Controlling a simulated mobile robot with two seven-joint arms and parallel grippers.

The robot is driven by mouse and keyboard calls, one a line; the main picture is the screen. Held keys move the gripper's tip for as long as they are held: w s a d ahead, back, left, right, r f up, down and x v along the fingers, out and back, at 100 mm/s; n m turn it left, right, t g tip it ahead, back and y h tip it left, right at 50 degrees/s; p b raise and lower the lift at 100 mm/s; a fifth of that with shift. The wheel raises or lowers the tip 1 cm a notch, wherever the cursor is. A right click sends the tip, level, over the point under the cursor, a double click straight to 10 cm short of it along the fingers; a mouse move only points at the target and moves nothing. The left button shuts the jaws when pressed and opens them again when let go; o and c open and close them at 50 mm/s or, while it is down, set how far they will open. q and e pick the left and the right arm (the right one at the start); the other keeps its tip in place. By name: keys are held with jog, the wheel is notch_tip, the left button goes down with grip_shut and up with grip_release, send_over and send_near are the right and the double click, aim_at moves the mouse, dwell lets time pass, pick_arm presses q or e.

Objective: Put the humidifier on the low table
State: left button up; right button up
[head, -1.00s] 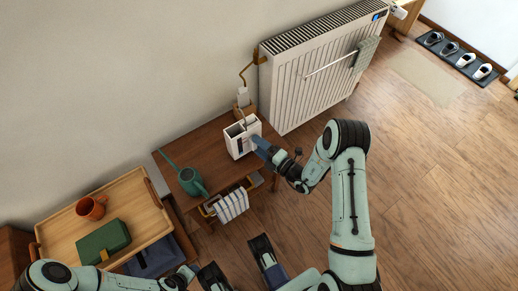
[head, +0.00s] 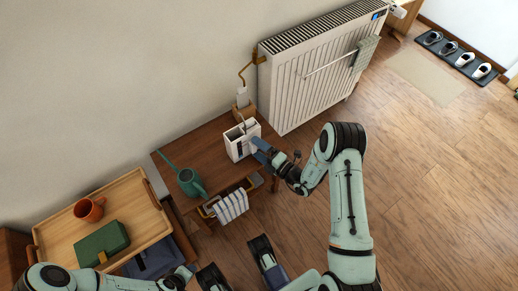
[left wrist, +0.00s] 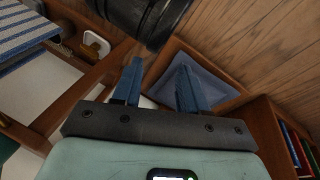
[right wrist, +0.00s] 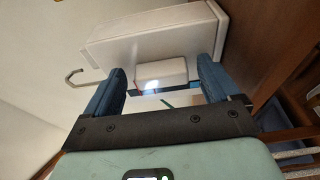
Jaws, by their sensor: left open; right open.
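The humidifier (head: 237,149) is a white box with an open top. It stands upright on the brown low table (head: 205,150), near the table's right end. My right gripper (head: 260,151) is open at the humidifier's right side. In the right wrist view, the humidifier (right wrist: 150,42) lies just beyond the open fingers (right wrist: 162,78), with a small white block on its face between them. Contact cannot be told. My left gripper (left wrist: 158,75) is open and empty, over a wooden compartment with a blue-grey inside.
A green watering can (head: 190,181) stands on the low table. A striped towel (head: 230,205) hangs at its front. A white radiator (head: 315,75) stands behind.

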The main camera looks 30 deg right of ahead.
jog(key=shift+s+d+r, duration=0.15)
jog(key=shift+s, duration=0.2)
pick_arm(q)
jog(key=shift+g+h, duration=0.3)
jog(key=shift+g, duration=0.2)
jog(key=s, duration=0.1)
jog(key=s+d+r+p, duration=0.1)
jog(key=s+r, duration=0.1)
jog(key=shift+s+d+r+p, duration=0.1)
jog(key=shift+d+p, duration=0.2)
jog(key=shift+p, duration=0.1)
pick_arm(e)
jog(key=v, duration=1.1)
jog(key=shift+s, duration=0.15)
